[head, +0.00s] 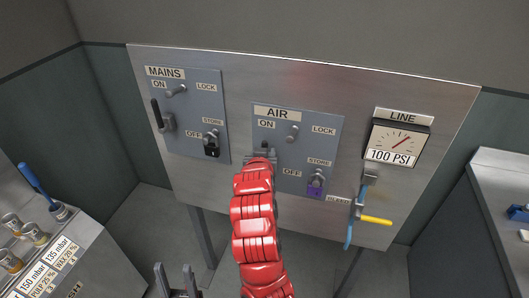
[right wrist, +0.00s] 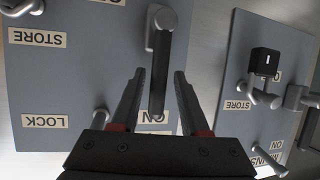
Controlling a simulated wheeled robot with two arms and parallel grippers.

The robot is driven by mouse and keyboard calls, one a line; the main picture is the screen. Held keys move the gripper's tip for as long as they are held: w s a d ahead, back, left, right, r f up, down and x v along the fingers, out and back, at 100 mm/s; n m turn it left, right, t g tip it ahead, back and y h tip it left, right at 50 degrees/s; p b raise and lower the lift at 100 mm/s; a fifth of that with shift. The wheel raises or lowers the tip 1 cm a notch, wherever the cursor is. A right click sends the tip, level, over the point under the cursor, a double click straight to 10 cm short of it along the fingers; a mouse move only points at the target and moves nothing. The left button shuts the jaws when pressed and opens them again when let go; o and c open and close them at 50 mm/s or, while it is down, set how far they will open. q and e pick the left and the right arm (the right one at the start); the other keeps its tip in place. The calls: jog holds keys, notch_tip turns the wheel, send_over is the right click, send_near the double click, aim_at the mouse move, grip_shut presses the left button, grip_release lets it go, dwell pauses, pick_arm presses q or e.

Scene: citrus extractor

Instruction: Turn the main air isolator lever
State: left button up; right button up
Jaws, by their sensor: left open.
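The air panel is a grey plate (head: 301,118) marked AIR, with ON, OFF, LOCK and STORE labels. In the right wrist view its isolator lever (right wrist: 159,75) has a dark handle, pointing toward the ON label. My right gripper (right wrist: 160,74) is open, one finger on each side of the handle, with gaps showing on both sides; I cannot tell how deep the handle sits between them. In the head view my red right arm hides most of this lever. My left gripper (head: 174,268) is open and empty, low in the head view, away from the panel.
Left of the air panel is the MAINS panel (head: 207,92) with its own lever (head: 162,116) and a black padlock (head: 211,148). To the right are a LINE gauge (head: 399,140) and a yellow-handled valve (head: 376,220). Consoles stand at both sides.

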jog(key=shift+o, duration=0.2)
jog(key=shift+r, duration=0.1)
jog(key=shift+s, duration=0.2)
jog(key=b+v, duration=0.7)
jog(key=v, duration=1)
jog(key=shift+r, duration=0.1)
jog(key=shift+w, duration=0.1)
